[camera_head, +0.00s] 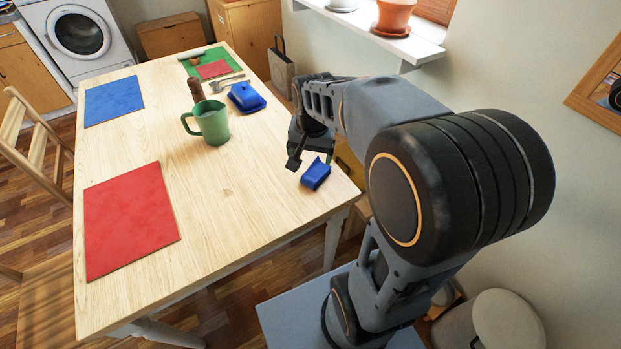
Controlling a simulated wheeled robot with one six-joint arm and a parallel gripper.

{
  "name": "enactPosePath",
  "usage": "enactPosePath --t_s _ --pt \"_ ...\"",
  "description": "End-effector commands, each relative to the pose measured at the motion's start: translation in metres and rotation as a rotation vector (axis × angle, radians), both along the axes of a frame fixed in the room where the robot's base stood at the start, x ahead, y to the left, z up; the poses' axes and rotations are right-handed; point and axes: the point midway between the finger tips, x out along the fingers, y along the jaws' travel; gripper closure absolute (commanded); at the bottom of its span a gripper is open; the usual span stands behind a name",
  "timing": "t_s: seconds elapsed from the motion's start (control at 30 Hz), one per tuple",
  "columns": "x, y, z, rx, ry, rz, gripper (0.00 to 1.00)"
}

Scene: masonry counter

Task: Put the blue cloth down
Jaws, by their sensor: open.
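A small folded blue cloth (316,174) is near the right edge of the wooden table (220,190), just below my gripper. It looks to be lying on the tabletop. My gripper (309,160) is open, pointing down above the cloth. One dark finger shows left of the cloth, apart from it; the other is hard to make out behind the arm.
A green mug (208,122), a brown cylinder (196,90) and a blue lidded dish (246,98) stand farther back. A blue mat (114,101) and a red mat (130,219) lie at left. A green mat (228,60) is at the far end. The table's middle is clear.

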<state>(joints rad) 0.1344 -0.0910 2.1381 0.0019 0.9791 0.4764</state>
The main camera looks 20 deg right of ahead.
Motion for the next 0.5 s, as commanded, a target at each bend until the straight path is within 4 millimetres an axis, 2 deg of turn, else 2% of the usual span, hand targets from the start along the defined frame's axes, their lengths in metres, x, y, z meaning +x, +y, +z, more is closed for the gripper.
enactPosePath --t_s 0.03,0.2,0.33,0.5 --pt "-0.017 0.011 0.006 -0.012 -0.031 0.096 0.16" --pt "-0.063 0.034 0.01 -0.056 -0.102 0.378 0.16" --pt "-0.085 0.043 0.008 -0.081 -0.136 0.52 0.16" --pt "-0.097 0.048 0.005 -0.098 -0.156 0.6 0.16"
